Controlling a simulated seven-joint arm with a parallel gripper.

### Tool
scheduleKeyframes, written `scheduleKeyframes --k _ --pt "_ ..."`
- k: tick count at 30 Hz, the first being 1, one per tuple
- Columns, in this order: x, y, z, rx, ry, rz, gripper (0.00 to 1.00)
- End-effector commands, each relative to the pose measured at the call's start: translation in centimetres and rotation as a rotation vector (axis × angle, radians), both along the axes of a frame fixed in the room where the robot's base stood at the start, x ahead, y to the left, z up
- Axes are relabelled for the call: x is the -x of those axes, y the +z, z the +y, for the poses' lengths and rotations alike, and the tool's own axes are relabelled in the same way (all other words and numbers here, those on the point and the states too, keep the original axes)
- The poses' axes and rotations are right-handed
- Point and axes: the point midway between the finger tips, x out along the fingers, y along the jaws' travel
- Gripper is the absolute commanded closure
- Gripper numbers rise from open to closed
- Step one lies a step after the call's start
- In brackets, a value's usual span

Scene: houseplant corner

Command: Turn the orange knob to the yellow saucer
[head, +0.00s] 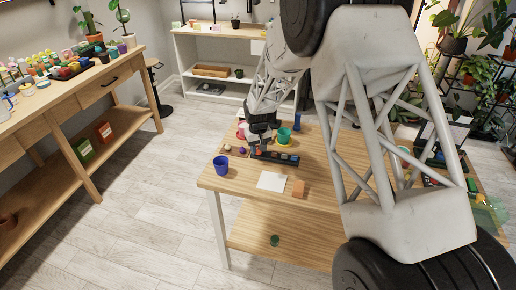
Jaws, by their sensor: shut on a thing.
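My gripper (258,148) is at the left end of a long dark block (275,157) on the wooden table, pointing down. It is shut on the small orange knob (259,152), which is mostly hidden by the fingers. The direction in which the knob points is too small to tell. A teal pot (284,134) stands behind the block, just right of my gripper. A little yellow shows near its base, possibly the yellow saucer, but I cannot make it out clearly.
A small purple ball (242,150) lies left of my gripper. My arm hides much of the table's right side.

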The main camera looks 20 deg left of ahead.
Motion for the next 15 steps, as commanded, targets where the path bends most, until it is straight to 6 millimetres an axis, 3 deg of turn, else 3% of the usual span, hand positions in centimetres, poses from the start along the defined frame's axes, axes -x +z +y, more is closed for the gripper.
scheduleKeyframes --k 15 --pt "0.02 0.05 -0.03 0.001 0.488 0.001 0.91"
